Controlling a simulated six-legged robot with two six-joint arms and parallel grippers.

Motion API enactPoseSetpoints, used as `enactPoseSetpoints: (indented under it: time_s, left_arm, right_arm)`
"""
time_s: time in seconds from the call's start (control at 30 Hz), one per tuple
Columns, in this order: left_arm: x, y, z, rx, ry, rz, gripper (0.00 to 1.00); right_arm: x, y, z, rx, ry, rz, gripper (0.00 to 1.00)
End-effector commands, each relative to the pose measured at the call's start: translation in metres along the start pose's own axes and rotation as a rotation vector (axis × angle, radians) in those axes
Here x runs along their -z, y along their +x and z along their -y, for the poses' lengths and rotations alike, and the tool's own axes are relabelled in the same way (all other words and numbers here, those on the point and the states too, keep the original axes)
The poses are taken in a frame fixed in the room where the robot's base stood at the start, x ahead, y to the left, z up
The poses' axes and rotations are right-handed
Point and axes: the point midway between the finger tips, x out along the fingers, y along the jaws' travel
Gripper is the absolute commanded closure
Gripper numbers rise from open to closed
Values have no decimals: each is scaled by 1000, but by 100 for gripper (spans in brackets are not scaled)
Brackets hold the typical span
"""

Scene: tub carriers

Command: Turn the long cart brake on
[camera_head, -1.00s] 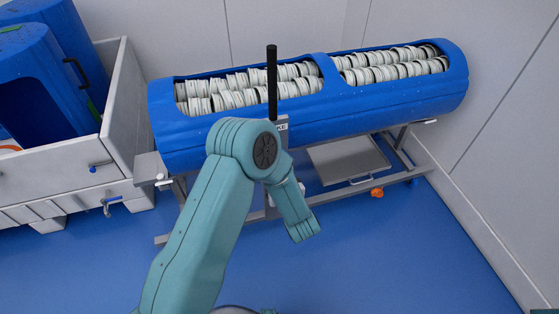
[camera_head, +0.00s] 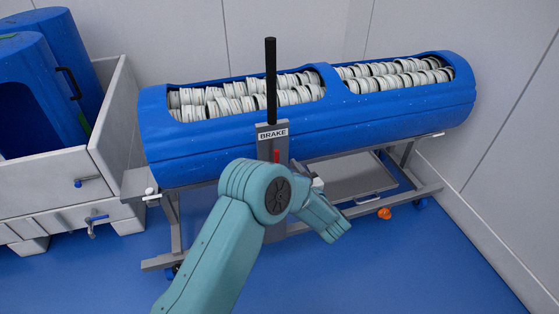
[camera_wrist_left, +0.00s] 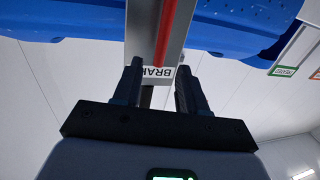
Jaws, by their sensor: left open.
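The long cart (camera_head: 385,123) is a blue half-open drum on a grey metal frame. Its brake post (camera_head: 274,143) stands at the near side, with a BRAKE label (camera_head: 273,134) and a red strip (camera_head: 277,156). A black brake lever (camera_head: 271,80) points upright from it. In the left wrist view, the label (camera_wrist_left: 155,72) and red strip (camera_wrist_left: 166,30) appear upside down. My left gripper (camera_wrist_left: 158,85) is open, its fingers on either side of the label in that view. I cannot tell whether they touch the post. My arm hides the gripper's fingers in the head view. My right gripper is out of view.
White ring-shaped parts (camera_head: 245,100) fill the drum. A grey bin (camera_head: 60,175) with blue tubs (camera_head: 45,90) stands at the left. Walls close the back and right; the front floor (camera_head: 430,270) is clear.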

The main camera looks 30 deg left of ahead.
Motion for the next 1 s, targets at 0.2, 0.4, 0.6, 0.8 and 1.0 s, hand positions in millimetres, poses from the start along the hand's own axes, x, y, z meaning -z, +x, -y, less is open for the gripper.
enactPoseSetpoints:
  time_s: [0.2, 0.4, 0.6, 0.8, 1.0]
  left_arm:
    - [-1, 40, 1, 2, -1, 0, 58]
    - [0, 54, 0, 1, 0, 0, 58]
    - [0, 55, 0, 0, 0, 0, 58]
    - [0, 54, 0, 0, 0, 0, 100]
    - [0, 54, 0, -1, 0, 1, 100]
  right_arm:
    - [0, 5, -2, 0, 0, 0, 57]
    - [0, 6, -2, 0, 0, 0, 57]
    - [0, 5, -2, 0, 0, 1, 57]
    - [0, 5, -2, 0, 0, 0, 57]
    - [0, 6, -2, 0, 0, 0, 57]
